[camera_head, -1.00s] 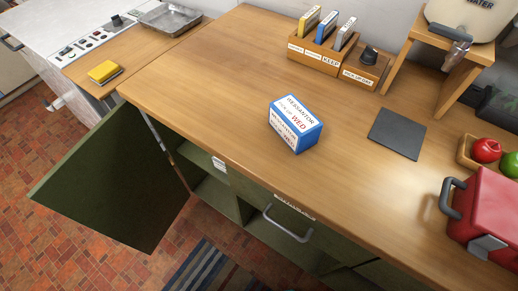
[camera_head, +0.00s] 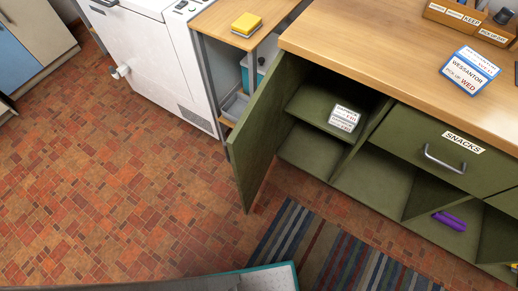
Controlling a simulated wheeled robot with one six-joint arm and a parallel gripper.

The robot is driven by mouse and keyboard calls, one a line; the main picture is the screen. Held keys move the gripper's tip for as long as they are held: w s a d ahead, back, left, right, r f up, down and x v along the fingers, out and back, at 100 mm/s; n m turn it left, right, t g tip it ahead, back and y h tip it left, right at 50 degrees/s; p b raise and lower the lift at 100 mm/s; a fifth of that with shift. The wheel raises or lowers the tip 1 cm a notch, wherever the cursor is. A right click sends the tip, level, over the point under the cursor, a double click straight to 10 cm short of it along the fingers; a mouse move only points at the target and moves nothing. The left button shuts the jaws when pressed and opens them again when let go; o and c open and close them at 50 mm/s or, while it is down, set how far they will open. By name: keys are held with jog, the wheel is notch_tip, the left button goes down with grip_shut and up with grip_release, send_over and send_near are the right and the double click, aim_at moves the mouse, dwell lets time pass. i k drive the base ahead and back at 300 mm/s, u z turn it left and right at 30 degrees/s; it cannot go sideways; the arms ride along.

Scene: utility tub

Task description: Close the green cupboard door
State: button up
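The green cupboard door (camera_head: 257,133) stands open in the head view, swung out from the left end of the green cabinet under the wooden counter. Its free edge points toward the front left, over the brick floor. The open cupboard shows green shelves (camera_head: 312,108) inside, with a white labelled box (camera_head: 344,118) on the upper shelf. My gripper is not in view, so its state is hidden.
A striped rug (camera_head: 330,245) lies before the cabinet. A drawer labelled SNACKS (camera_head: 450,148) is shut. A white appliance (camera_head: 150,62) stands left of the door. Brick floor (camera_head: 110,190) left of the door is clear. A teal-edged panel (camera_head: 268,280) shows at the bottom.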

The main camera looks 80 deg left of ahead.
aim_at(250, 147)
jog(key=k, duration=0.4)
jog(key=u, duration=2.15)
jog(key=i, duration=0.5)
jog(key=z, duration=0.05)
jog(key=k, duration=1)
jog(key=u, duration=1.45)
jog(key=i, duration=1.05)
jog(key=z, duration=1.4)
